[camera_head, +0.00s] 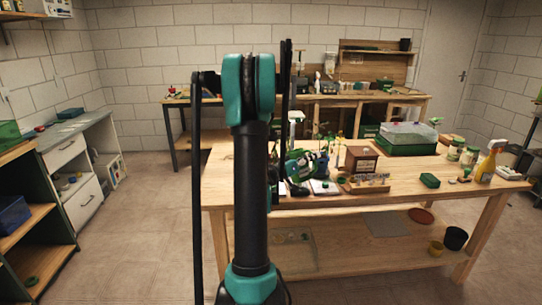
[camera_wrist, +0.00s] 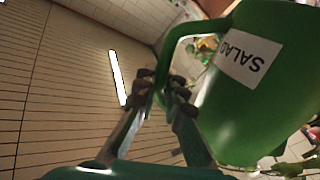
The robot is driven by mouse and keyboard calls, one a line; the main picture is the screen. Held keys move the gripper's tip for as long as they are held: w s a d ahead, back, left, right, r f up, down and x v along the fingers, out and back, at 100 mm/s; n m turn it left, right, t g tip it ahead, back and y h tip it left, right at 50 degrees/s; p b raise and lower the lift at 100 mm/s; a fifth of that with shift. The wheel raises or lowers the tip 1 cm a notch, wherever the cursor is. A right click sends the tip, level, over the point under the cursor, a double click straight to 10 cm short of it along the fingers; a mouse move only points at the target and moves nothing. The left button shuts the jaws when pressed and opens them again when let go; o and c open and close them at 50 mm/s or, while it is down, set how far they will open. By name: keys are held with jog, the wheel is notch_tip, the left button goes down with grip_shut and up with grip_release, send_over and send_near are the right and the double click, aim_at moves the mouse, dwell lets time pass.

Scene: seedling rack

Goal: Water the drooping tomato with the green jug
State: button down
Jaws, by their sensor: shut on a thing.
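A green jug (camera_wrist: 235,95) fills the right of the wrist view, tilted, with a white label reading "SALAD" in part. My gripper (camera_wrist: 168,92) is shut on the jug's handle. In the head view the green jug (camera_head: 303,165) shows just right of my arm, over the left part of the wooden table, partly hidden. Small green seedlings (camera_head: 318,130) stand behind it. Leaves (camera_wrist: 305,160) also show at the lower right of the wrist view, beyond the jug. I cannot tell which plant is the drooping tomato.
My upright arm blocks the middle of the head view. The floor at left is clear.

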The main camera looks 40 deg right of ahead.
jog(key=s+m, duration=0.1)
jog(key=f+m, duration=0.1)
jog(key=s+m, duration=0.1)
jog(key=shift+s+d+f+y+p, duration=0.25)
jog(key=shift+s+f+y+p, duration=0.05)
jog(key=shift+s+f+p, duration=0.1)
jog(key=shift+s+d+f+m+y+p, duration=0.15)
jog(key=shift+s+f+m, duration=0.15)
jog(key=shift+f+m, duration=0.25)
jog(key=shift+s+f+m+y+p, duration=0.15)
jog(key=shift+s+f+m, duration=0.2)
jog(key=shift+m, duration=0.3)
dwell(2.0)
